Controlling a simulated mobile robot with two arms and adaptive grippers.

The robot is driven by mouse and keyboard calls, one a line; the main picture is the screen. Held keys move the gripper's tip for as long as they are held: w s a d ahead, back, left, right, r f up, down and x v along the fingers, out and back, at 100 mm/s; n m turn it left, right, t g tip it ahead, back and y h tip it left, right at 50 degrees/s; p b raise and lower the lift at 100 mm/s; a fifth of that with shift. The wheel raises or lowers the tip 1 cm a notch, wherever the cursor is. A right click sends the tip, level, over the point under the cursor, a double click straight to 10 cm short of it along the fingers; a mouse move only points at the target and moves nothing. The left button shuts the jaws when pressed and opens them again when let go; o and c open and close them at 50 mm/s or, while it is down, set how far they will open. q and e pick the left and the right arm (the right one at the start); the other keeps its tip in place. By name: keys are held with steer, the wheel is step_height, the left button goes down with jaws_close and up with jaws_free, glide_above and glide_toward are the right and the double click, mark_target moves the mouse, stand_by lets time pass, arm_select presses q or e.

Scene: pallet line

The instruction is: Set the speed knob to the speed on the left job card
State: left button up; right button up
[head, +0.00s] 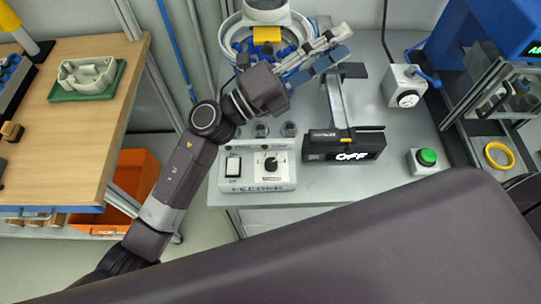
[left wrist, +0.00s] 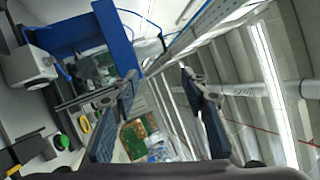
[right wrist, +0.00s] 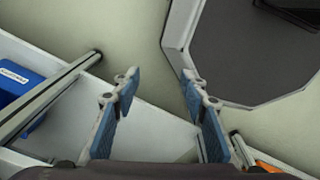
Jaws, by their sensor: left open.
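The speed knob (head: 271,164) is a black dial on the white feeder box (head: 245,186), which also carries a rocker switch (head: 233,165). Its exact setting is too small to read. My left gripper (head: 337,48) is open and empty, above and right of the box in the picture, near the bowl feeder; its spread blue pads also show in the left wrist view (left wrist: 160,82). My right gripper (right wrist: 160,78) is open and empty in the right wrist view, over the floor and a pale surface. I cannot make out a job card in any view.
The bowl feeder (head: 230,42) holds blue parts. A black unit (head: 319,150) reading OFF stands right of the feeder box. A green button (head: 427,157) and a grey box (head: 397,87) are further right. A wooden bench (head: 115,112) stands left. My dark arm covers the foreground.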

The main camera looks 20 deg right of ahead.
arm_select(q)
steer(key=s+d+m+g+y, duration=0.2)
steer(key=s+d+m+g, duration=0.1)
steer(key=s+m+g, duration=0.3)
steer(key=s+f+m+g+y, duration=0.4)
steer(key=s+f+m+y, duration=0.3)
steer(key=f, duration=0.1)
steer(key=m+t+y+p, duration=0.1)
steer(key=m+t+y, duration=0.5)
steer(key=y, duration=0.7)
glide_above(271, 162)
steer(key=shift+n+t, duration=0.3)
steer(key=shift+n, duration=0.2)
steer(key=f, duration=1.1)
steer(key=shift+w+f, duration=0.2)
steer(key=shift+w, duration=0.05)
steer(key=shift+a+f+p, duration=0.1)
steer(key=shift+f+p, duration=0.25)
steer(key=f+p, duration=0.1)
steer(key=f, duration=0.2)
steer(key=f+p, duration=0.1)
steer(key=f, duration=0.2)
steer(key=shift+s, duration=0.2)
steer(key=shift+f, duration=0.45)
arm_select(e)
steer(key=r, duration=0.4)
steer(key=shift+w+a, duration=0.15)
steer(key=shift+a, duration=0.05)
